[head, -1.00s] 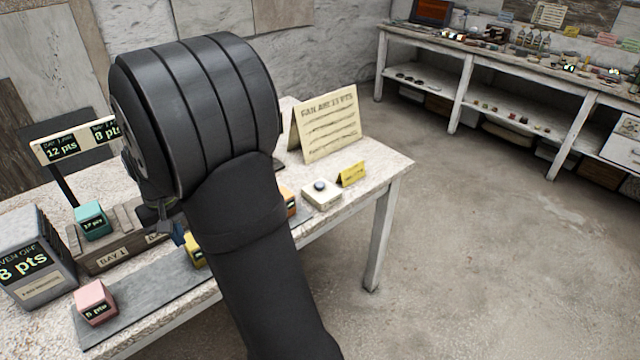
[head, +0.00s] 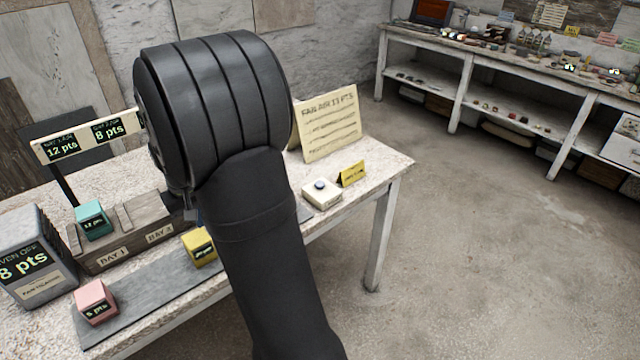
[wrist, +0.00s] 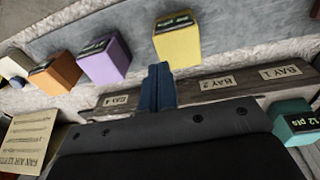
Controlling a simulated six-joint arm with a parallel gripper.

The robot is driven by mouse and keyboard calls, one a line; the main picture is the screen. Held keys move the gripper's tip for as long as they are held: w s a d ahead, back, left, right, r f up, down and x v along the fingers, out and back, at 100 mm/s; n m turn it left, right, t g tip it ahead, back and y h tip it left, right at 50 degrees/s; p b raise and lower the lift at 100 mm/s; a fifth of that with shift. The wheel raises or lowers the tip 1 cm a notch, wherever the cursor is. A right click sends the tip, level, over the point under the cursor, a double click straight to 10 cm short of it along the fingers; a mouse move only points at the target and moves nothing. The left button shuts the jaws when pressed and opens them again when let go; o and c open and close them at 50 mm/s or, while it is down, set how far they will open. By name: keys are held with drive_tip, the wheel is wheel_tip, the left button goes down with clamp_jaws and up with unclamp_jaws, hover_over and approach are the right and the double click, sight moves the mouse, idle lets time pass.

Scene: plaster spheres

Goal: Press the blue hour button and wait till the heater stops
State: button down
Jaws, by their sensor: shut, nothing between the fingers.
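A small white box with a round blue-grey button (head: 320,186) stands on the right part of the near table, beside a small yellow card. A pale box at the left edge of the wrist view (wrist: 14,68) looks like the same one. No thing in view is plainly marked as a heater. A grey block with a lit "8 pts" display (head: 25,262) stands at the table's left end. My gripper (wrist: 158,70) shows blue fingers closed together and empty in the wrist view, over the bay rack and apart from the button. In the head view my arm hides most of it.
A yellow block (wrist: 177,42), purple block (wrist: 104,60) and orange block (wrist: 55,74) stand near the fingers. A teal block (head: 94,220) sits in the bay rack (head: 125,250). A pink block (head: 95,302) is on the grey strip. A "FAN AIR" sign (head: 328,125) stands behind.

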drive_tip(key=w+d+t, duration=0.4)
drive_tip(key=w+d, duration=0.7)
drive_tip(key=w, duration=0.3)
wheel_tip(320, 180, up, 3)
drive_tip(key=t, duration=0.4)
hover_over(320, 186)
drive_tip(key=shift+w+r+h, duration=0.1)
drive_tip(key=shift+r+h, duration=0.1)
drive_tip(key=shift+h, duration=0.1)
drive_tip(key=shift+a+f, duration=0.1)
drive_tip(key=shift+f, duration=4.3)
drive_tip(key=shift+f, duration=0.15)
drive_tip(key=shift+f, duration=0.35)
